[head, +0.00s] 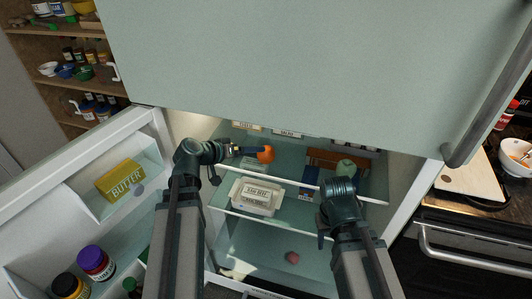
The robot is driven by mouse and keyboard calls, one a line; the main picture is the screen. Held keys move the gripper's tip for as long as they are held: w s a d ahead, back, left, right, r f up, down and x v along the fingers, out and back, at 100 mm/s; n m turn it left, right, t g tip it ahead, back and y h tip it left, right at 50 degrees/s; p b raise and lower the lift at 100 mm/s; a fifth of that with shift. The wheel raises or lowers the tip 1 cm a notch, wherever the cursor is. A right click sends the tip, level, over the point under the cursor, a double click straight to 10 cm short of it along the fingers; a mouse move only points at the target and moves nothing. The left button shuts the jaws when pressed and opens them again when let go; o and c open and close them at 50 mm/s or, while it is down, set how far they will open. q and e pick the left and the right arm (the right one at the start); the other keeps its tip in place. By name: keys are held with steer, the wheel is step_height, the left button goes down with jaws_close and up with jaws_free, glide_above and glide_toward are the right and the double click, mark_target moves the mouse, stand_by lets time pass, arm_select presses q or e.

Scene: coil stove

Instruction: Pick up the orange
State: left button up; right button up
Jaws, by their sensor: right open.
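The orange (265,155) is on the upper part of the open fridge, toward the back. My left gripper (247,151) reaches in from the left, with its tip right beside the orange. The tip is small and dark, so I cannot tell whether it touches or grips the orange. My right gripper (322,238) is lower and to the right, in front of the shelves. It is open, partly hidden by its own wrist, and I see nothing held in it.
A white labelled tub (254,197) sits on the middle shelf. A reddish round item (292,258) lies low down. The fridge door (137,150) with butter (121,181) stands open left; a freezer door (300,70) spans above.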

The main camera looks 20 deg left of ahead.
mark_target(266, 154)
arm_select(q)
steer(key=shift+b+x, duration=0.3)
steer(key=shift+x, duration=0.7)
steer(key=b+x, duration=0.2)
steer(key=x, duration=0.2)
steer(key=shift+w+a+f+b, duration=0.15)
steer(key=shift+w+f+b, duration=0.1)
steer(key=shift+f+b, duration=0.15)
steer(key=shift+w+d+f, duration=0.1)
steer(key=shift+w+d, duration=0.1)
steer(key=c, duration=1.5)
steer(key=shift+r, duration=0.2)
